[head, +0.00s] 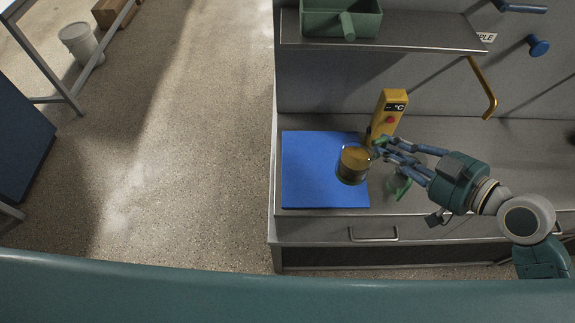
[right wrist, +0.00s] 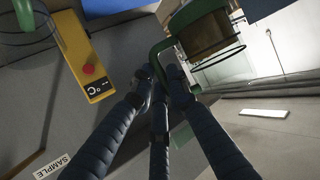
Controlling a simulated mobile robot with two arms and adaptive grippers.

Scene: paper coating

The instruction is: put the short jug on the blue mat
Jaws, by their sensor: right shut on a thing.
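The short jug (head: 353,165) is a clear, squat vessel with a green rim and handle and brown contents. In the head view it overlaps the right part of the blue mat (head: 312,180); I cannot tell whether it touches the mat. My right gripper (head: 382,148) comes in from the right and is shut on the jug's green handle. In the right wrist view the jug (right wrist: 208,35) is at the top, with its handle between the fingers of my gripper (right wrist: 162,78). My left gripper is not in view.
A yellow temperature device (head: 387,116) with a red button stands just behind the gripper. Another green handle (head: 402,187) shows below my fingers. A shelf (head: 420,32) with a green bin (head: 340,18) is above the counter. The mat's left part is bare.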

